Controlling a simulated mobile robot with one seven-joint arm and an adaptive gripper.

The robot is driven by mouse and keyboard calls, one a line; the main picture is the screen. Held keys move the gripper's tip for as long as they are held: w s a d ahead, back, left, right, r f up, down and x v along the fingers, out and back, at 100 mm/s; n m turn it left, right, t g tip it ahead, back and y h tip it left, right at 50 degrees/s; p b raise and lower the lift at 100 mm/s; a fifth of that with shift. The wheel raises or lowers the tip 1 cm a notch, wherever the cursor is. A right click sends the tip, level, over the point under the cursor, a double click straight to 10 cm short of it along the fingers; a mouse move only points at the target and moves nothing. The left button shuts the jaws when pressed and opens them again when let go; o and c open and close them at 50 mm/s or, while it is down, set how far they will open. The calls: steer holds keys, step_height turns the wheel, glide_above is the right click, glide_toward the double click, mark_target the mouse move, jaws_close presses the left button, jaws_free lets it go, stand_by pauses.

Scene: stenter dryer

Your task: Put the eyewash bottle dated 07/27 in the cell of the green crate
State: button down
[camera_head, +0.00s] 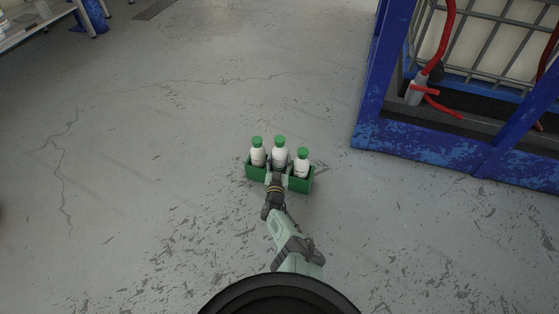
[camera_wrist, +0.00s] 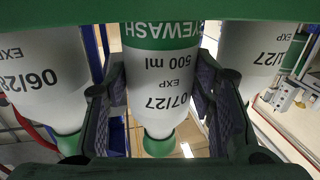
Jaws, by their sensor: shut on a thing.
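The green crate (camera_head: 300,185) stands on the floor with three white, green-capped bottles in or over it. The middle eyewash bottle (camera_wrist: 155,75) reads "07/27" in the wrist view, where things look upside down. My gripper (camera_head: 277,178) is shut on this bottle, one finger on each side (camera_wrist: 162,95). In the head view the middle bottle (camera_head: 279,153) is upright, its cap slightly higher than its neighbours'. Its base is hidden behind the crate wall (camera_wrist: 260,10), so I cannot tell whether it rests on the cell floor.
The left bottle (camera_wrist: 45,75) reads "06/28" and the right bottle (camera_wrist: 250,55) shows "/27", partly hidden; both stand close beside my fingers. A blue metal frame (camera_head: 430,155) with a caged tank and red hose is at the right. The floor around the crate is clear.

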steer(key=shift+f+b, duration=0.35)
steer(key=shift+b, duration=0.05)
steer(key=shift+f, duration=0.2)
steer(key=c, duration=1)
jaws_free()
